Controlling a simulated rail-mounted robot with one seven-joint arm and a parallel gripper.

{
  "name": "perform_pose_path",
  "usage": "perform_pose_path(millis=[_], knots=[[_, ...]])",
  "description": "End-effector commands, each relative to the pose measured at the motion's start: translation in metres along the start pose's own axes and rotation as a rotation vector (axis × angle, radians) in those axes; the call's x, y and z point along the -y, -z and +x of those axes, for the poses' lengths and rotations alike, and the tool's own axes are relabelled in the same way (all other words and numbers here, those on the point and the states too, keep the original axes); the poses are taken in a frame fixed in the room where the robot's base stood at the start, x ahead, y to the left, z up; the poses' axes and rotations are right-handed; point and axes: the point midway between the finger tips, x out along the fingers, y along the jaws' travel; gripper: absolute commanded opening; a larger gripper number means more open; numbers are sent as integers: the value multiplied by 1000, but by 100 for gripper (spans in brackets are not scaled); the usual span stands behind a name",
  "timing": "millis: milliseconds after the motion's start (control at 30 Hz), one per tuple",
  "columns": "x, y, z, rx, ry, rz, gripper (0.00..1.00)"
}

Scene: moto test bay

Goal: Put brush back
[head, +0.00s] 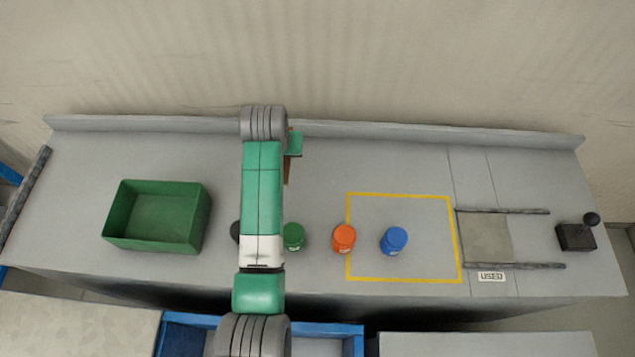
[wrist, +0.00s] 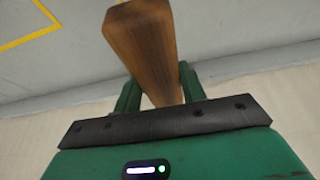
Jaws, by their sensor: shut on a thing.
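The brush (wrist: 145,42) shows in the wrist view as a brown wooden piece between the two green fingers. My gripper (wrist: 158,85) is shut on it. The brush's far end runs out of the top of that view, so its bristles are not seen. In the head view my gripper (head: 294,145) is over the back of the bench, left of the yellow-outlined square. Only a small brown part of the brush (head: 287,171) shows there beside my arm, which covers the rest.
A green open bin (head: 203,222) stands at the left and looks empty. Green (head: 293,237), orange (head: 344,239) and blue (head: 394,241) jars stand along the front. A grey pad (head: 486,238) lies between dark rails near a "USED" label (head: 491,277). A black joystick (head: 577,236) sits far right.

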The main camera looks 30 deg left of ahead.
Motion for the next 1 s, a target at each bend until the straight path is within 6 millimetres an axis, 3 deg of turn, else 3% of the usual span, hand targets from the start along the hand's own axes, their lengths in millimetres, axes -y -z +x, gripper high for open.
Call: perform_pose_path(millis=[300,533,733,1000], knots=[[-1,-22,53,1,0,1,19],[-1,-26,62,0,-1,2,19],[-1,-39,91,1,-1,2,19],[-1,-39,93,-1,-1,2,19]])
